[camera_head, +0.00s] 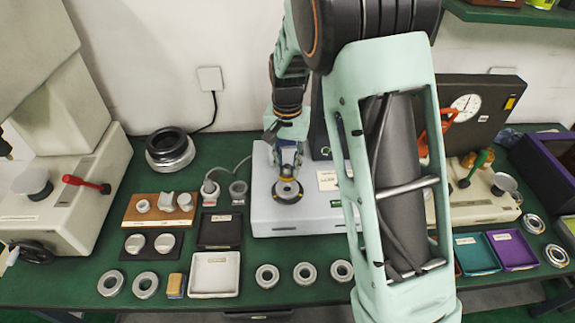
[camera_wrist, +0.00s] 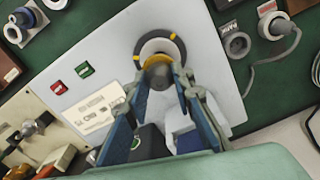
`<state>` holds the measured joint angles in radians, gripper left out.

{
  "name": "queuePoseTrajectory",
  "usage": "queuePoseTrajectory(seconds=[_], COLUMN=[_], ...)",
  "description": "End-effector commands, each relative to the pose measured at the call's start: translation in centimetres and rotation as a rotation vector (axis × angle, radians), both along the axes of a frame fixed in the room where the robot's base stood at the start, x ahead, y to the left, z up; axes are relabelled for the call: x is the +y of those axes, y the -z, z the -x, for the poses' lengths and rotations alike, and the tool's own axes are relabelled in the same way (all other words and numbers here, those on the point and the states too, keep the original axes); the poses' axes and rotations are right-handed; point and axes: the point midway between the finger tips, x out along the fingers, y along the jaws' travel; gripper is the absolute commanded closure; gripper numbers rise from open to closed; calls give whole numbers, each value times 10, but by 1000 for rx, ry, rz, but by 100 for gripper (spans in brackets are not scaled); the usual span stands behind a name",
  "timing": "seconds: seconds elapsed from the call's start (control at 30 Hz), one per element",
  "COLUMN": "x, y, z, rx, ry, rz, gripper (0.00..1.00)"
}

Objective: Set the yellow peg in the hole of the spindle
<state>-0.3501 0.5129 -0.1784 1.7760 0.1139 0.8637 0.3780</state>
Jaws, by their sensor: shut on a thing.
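The spindle (camera_head: 289,192) is a dark ring with yellow marks and a pale inner ring. It sits on the front part of a light grey machine (camera_head: 270,221). In the wrist view the spindle (camera_wrist: 171,43) lies just beyond my fingertips. My gripper (camera_head: 288,163) points down above the spindle. In the wrist view my gripper (camera_wrist: 158,82) is shut on the yellow peg (camera_wrist: 157,61), whose yellow end shows between the fingertips, overlapping the near side of the spindle. The spindle's hole is largely hidden, and I cannot tell whether the peg touches it.
Bearing rings (camera_head: 267,275) lie along the table's front edge. A white tray (camera_head: 214,291) and a black tray (camera_head: 220,232) stand left of the machine. Two round sockets, one with a cabled plug (camera_head: 209,189), are close to its left side. My arm hides much of the right.

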Motion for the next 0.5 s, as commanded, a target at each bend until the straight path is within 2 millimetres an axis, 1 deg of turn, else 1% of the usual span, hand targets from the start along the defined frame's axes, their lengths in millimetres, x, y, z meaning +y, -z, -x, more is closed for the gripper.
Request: queuePoseTrajectory(seconds=[0.17, 0.2, 0.37, 0.5], x=[0, 0, 0, 0], y=[-1, -1, -1, -1], z=[-1, -1, 0, 0], rx=[-2, -2, -1, -1], ry=[0, 0, 0, 0], rz=[0, 0, -1, 0], gripper=[100, 76, 58, 57])
